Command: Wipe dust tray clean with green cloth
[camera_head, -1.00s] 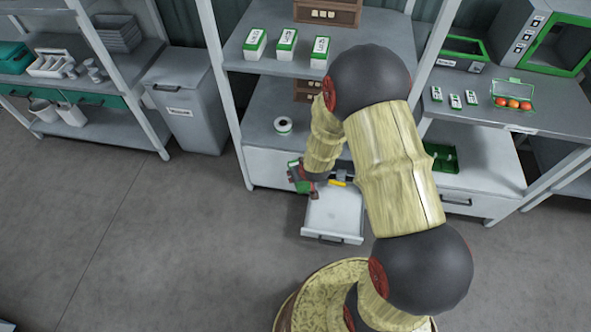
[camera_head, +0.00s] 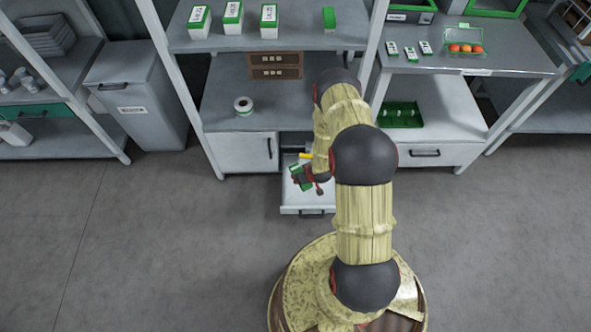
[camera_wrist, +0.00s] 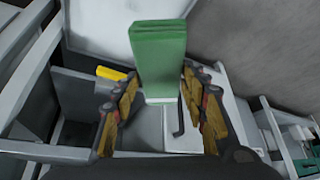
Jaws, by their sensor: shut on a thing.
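My gripper (camera_head: 301,178) is shut on a green block-like thing (camera_wrist: 158,55) with a white end. I cannot tell whether it is a folded cloth or a box. In the wrist view, it stands out between the two fingers. In the head view, my gripper is over an open white drawer (camera_head: 303,203) below the middle shelf. A green tray (camera_head: 402,115) lies on the lower shelf to the right, partly shaded. I cannot tell whether it is the dust tray, and no dust shows.
A yellow thing (camera_head: 305,155) is at the drawer's back; it also shows in the wrist view (camera_wrist: 112,73). White-and-green boxes (camera_head: 234,14) stand on the upper shelf. A white roll (camera_head: 243,105) is below. A grey bin (camera_head: 136,100) stands left. The floor is clear.

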